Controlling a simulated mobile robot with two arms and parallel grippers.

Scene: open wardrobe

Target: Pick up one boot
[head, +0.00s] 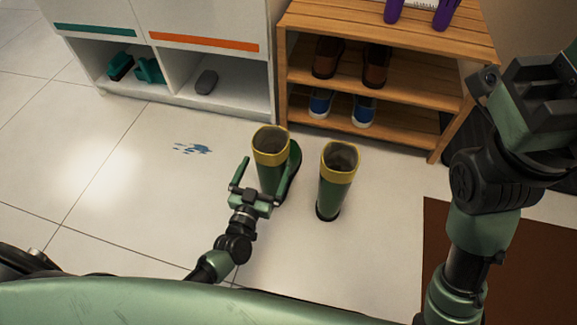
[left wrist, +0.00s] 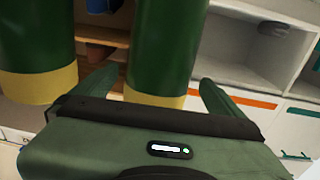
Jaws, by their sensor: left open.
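Two green boots with yellow top bands stand upright on the tiled floor in the head view: the left boot (head: 272,168) and the right boot (head: 335,185). My left gripper (head: 260,180) is open, low at the near side of the left boot. In the left wrist view, which shows the scene upside down, the left boot (left wrist: 163,50) rises between the two spread fingers (left wrist: 158,88). The right boot (left wrist: 38,55) is outside them, to the left. I cannot tell whether the fingers touch the boot. My right gripper (head: 535,95) is raised at the right, its jaws unclear.
A wooden shoe rack (head: 385,35) with several shoes stands behind the boots. A white cabinet (head: 205,18) with open cubbies holds teal shoes (head: 148,70) and a grey item (head: 206,82).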

